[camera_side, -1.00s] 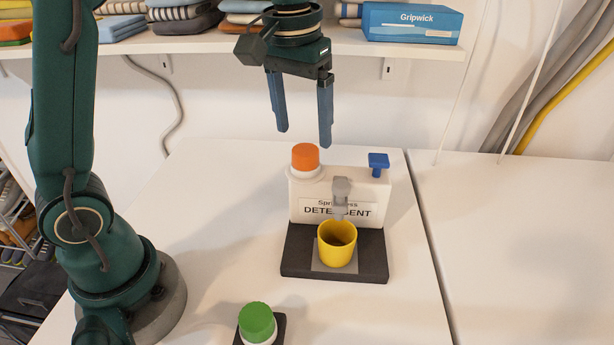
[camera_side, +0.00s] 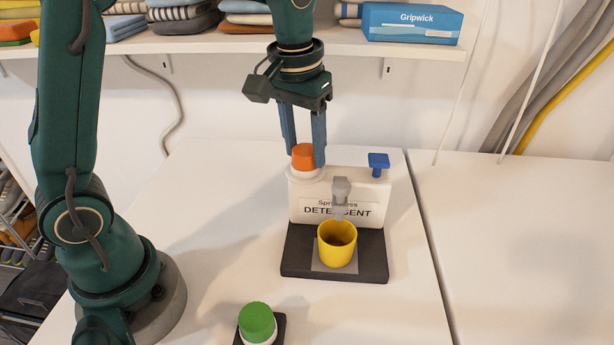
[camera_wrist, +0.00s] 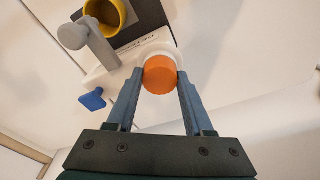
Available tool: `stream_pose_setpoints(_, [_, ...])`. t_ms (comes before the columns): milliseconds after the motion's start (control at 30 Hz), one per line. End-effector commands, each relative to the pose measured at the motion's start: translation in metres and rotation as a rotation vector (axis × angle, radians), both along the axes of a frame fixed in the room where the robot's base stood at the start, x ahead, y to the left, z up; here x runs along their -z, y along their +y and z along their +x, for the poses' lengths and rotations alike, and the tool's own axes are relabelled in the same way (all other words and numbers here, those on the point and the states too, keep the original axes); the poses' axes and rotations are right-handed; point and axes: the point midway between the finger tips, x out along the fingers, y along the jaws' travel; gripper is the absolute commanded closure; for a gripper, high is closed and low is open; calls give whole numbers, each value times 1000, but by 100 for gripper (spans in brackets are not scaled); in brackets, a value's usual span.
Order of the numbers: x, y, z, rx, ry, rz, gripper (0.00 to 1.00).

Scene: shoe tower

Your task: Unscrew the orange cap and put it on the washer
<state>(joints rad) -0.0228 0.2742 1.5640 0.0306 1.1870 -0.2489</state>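The orange cap (camera_side: 304,158) sits upright on the neck of the white detergent bottle (camera_side: 299,205), at its left end. It also shows in the wrist view (camera_wrist: 160,76). My gripper (camera_side: 306,157) points down from above, with one blue finger on each side of the cap. In the wrist view my gripper (camera_wrist: 161,72) has its fingertips against the cap's sides, with no clear gap. The white flat top (camera_side: 215,215) under the bottle appears to be the washer, and it has bare room left of the bottle.
A yellow cup (camera_side: 337,250) stands on the dark base (camera_side: 298,265) below the bottle's grey spout (camera_side: 341,190). A blue knob (camera_side: 378,162) is at the bottle's right. A green cap (camera_side: 257,320) is at the front. A shelf (camera_side: 230,44) hangs behind.

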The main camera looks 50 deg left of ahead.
Motion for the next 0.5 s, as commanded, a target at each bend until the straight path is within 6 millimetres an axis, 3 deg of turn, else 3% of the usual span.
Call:
stream_pose_setpoints(167, [0, 0, 0, -40, 0, 0, 100])
stream_pose_setpoints(500, [0, -1, 1, -437, -1, 1, 100])
